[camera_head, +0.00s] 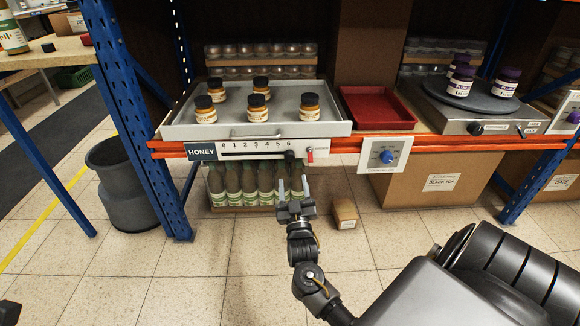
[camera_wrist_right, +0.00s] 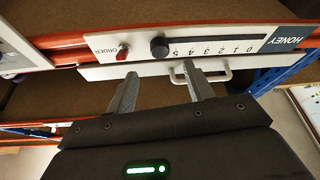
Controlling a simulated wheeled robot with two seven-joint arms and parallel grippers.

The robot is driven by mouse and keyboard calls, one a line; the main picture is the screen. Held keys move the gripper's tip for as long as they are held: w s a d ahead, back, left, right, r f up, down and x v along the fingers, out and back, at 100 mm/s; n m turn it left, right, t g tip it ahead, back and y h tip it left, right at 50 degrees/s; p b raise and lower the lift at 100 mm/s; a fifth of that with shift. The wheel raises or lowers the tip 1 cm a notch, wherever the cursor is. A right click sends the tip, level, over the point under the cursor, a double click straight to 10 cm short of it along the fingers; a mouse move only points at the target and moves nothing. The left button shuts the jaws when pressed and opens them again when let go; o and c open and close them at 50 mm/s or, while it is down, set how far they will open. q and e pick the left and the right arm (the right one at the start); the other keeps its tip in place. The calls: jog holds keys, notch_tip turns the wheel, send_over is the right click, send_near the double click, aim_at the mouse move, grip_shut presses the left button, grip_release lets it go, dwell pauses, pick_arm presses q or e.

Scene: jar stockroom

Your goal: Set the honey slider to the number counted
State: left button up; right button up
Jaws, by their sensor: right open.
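The honey slider scale (camera_head: 255,148) is a white strip with numbers from 0 to 6 on the shelf's front edge, beside a HONEY label (camera_head: 203,151). Its dark knob (camera_head: 290,155) is at the 6 end; it also shows in the right wrist view (camera_wrist_right: 159,47), past the 5. A red order switch (camera_head: 310,155) is just right of it. Above, several honey jars with dark lids, one of them here (camera_head: 257,107), stand on a grey tray (camera_head: 182,131). My right gripper (camera_head: 293,183) is open and empty, just below the knob, not touching it.
An orange shelf beam runs along the front. A red tray (camera_head: 378,122) and a blue dial panel (camera_head: 386,157) are to the right. Green-labelled bottles (camera_head: 240,187) stand below the shelf. A small box (camera_head: 345,213) lies on the floor. A grey bin (camera_head: 127,195) stands left.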

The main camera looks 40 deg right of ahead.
aim_at(290, 159)
jog(key=b+x, duration=0.2)
jog(key=x, duration=0.5)
jog(key=shift+w+d+r, duration=0.15)
jog(key=shift+w+d, duration=0.05)
jog(key=shift+w, duration=0.15)
grip_shut()
